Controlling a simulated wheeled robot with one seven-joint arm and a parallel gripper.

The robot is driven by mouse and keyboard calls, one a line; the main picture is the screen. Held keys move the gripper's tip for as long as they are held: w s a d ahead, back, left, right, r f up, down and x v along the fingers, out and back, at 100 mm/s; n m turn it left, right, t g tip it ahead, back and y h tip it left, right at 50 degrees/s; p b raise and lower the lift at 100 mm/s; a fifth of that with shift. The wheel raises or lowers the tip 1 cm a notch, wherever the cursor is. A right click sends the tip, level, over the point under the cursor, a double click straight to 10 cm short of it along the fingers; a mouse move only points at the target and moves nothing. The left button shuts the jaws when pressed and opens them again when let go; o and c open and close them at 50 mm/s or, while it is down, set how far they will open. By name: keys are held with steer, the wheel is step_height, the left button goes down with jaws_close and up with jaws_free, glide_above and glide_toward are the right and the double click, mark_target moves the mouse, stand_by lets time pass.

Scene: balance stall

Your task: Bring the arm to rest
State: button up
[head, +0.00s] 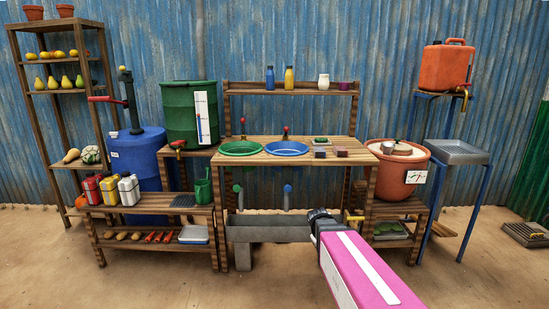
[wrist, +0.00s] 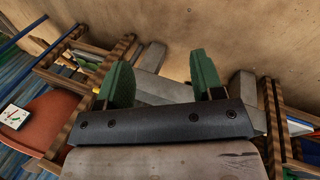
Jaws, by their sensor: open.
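My gripper (wrist: 162,85) shows in the wrist view with its two green fingers set wide apart and nothing between them. It is open and empty, above the grey trough and the sandy ground. In the head view my pink arm reaches in from the bottom right, and its dark end stands in front of the right part of the grey trough (head: 255,233). The fingers are hidden there.
A wooden bench (head: 330,141) holds a green basin (head: 240,149) and a blue basin (head: 287,148). An orange pot with a dial (head: 397,177) stands to its right, and a low shelf (head: 150,211) to its left. The sandy ground in front is clear.

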steer(key=s+a+m+y, duration=0.1)
steer(key=s, duration=0.3)
steer(key=s+a+f+m+g+y, duration=0.1)
steer(key=s+m+y, duration=0.1)
steer(key=s, duration=0.3)
steer(key=shift+s+a+f+y, duration=0.25)
steer(key=shift+s+a+y, duration=0.05)
steer(key=shift+a, duration=0.05)
